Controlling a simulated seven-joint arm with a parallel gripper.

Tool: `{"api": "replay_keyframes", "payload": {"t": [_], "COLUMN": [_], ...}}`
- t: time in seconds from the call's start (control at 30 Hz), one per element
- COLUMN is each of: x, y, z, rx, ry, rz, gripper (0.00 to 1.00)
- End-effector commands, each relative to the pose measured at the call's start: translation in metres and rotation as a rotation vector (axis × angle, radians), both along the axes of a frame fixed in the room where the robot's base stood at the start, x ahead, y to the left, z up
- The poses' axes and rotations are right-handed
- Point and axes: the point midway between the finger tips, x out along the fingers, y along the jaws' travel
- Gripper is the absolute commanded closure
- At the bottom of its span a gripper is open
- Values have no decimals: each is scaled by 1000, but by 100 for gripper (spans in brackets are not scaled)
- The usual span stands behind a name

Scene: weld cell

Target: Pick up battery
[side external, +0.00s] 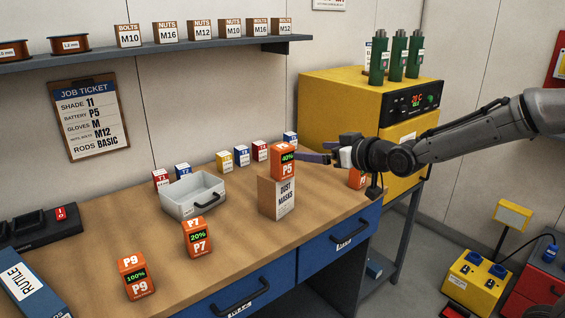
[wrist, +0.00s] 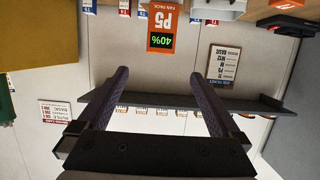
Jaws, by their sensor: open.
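The orange P5 battery (side external: 283,162), with a green 40% display, stands upright on the dust masks box (side external: 277,198). The job ticket (side external: 90,118) on the wall lists battery P5. In the wrist view the P5 battery (wrist: 161,18) shows upside down at the top middle, beyond the fingertips. My gripper (side external: 314,152) is just right of the P5 battery at about its height. Its fingers are spread and nothing is between them in the wrist view (wrist: 163,75). Orange batteries P7 (side external: 196,237) and P9 (side external: 136,276) stand on the bench.
Another orange battery (side external: 357,179) stands at the bench's right end, partly hidden by my arm. A grey tray (side external: 193,194) and several small labelled boxes (side external: 242,156) are left of the dust masks box. A yellow oven (side external: 340,105) stands behind my gripper.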

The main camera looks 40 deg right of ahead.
Motion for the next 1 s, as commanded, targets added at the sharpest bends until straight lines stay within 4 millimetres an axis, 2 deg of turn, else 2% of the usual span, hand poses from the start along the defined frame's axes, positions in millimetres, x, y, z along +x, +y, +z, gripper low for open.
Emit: {"api": "replay_keyframes", "payload": {"t": [0.17, 0.5, 0.77, 1.0], "x": [20, 72, 86, 115], "y": [0, 0, 0, 1], "z": [-10, -26, -30, -40], "rx": [0, 0, 0, 0], "ry": [9, 9, 8, 8], "rz": [0, 0, 0, 0], "gripper": [0, 0, 0, 0]}}
